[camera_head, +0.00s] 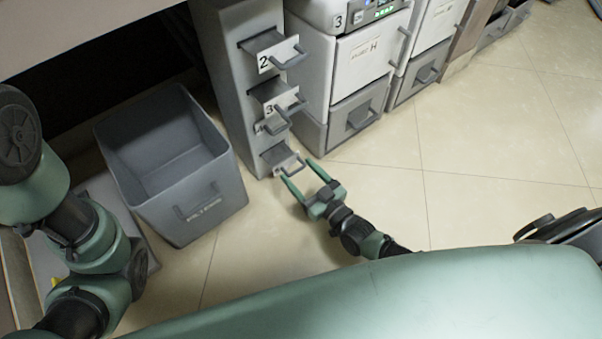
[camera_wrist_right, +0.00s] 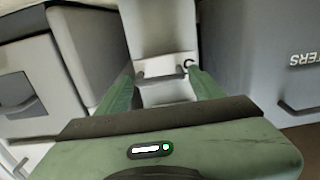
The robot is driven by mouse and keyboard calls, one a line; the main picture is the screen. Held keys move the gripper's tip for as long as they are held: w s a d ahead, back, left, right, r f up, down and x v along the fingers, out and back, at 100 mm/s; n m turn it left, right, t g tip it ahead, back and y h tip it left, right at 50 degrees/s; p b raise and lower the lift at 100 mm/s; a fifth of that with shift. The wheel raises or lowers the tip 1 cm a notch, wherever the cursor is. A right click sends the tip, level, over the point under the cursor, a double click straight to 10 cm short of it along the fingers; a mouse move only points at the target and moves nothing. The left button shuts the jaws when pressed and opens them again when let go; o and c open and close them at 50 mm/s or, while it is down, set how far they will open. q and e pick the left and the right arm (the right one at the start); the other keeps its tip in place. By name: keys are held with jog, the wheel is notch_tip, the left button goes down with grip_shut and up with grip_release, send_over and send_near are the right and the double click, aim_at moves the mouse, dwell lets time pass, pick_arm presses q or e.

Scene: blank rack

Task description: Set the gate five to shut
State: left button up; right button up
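The lowest gate (camera_head: 279,157) on the grey rack column sticks out from its slot, with a grey bar handle in front. Its number is mostly hidden, so I cannot read it as five. My right gripper (camera_head: 297,171) is open, its two fingertips just in front of and beside this handle. In the right wrist view the handle (camera_wrist_right: 161,77) lies between the two spread green fingers of the gripper (camera_wrist_right: 161,72); contact cannot be told. My left arm shows at the left of the head view, but its gripper is not in view.
Above are gates marked 2 (camera_head: 267,52) and 3 (camera_head: 277,103), also sticking out with handles. A grey open bin (camera_head: 207,211) stands left of the column. Grey cabinets with drawers (camera_head: 356,117) stand to the right. The tiled floor (camera_head: 440,200) at right is clear.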

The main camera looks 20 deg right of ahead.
aim_at(290, 163)
grip_shut()
jog(key=b+x, duration=0.1)
jog(key=x, duration=0.4)
jog(key=shift+w+a+f, duration=0.1)
jog(key=shift+w+a, duration=0.05)
jog(key=shift+w, duration=0.45)
jog(key=shift+o, duration=1.6)
grip_release()
jog(key=shift+w, duration=0.1)
jog(key=shift+o, duration=0.8)
jog(key=shift+a, duration=0.15)
